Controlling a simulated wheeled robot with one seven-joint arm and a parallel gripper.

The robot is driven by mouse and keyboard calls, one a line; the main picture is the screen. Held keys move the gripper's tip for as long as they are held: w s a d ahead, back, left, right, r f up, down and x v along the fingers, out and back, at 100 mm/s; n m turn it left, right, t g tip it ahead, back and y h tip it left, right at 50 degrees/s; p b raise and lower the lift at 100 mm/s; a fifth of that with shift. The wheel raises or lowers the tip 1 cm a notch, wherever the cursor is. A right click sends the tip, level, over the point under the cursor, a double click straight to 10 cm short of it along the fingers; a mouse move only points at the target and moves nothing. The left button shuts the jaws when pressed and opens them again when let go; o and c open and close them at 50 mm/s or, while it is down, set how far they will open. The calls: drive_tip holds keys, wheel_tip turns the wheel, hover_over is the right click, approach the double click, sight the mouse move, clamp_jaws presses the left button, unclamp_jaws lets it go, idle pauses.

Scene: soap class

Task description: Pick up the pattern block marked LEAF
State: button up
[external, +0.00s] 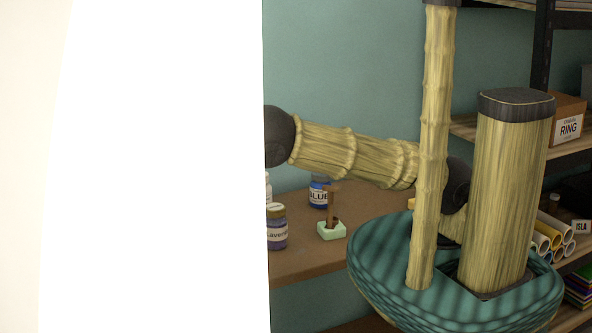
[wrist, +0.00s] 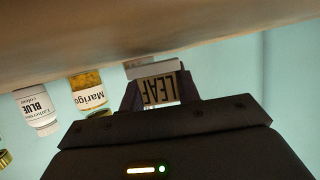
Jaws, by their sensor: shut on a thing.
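The pattern block marked LEAF (wrist: 158,84) shows in the wrist view with its lettering upside down. It sits between the two dark fingers of my gripper (wrist: 160,97), which are shut on it. The wrist view is turned over, with the brown tabletop (wrist: 70,45) along its top. The block is close to the tabletop; I cannot tell whether it touches it. In the external view a large white surface hides my gripper and the block.
In the wrist view a BLUE bottle (wrist: 37,108) and a Marigold jar (wrist: 89,92) stand left of the block. In the external view a lavender jar (external: 277,230) and a pale green block (external: 331,231) with a brown upright are on the table. Shelves (external: 572,150) stand at right.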

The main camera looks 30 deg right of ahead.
wheel_tip(320, 180, up, 9)
idle(0.3)
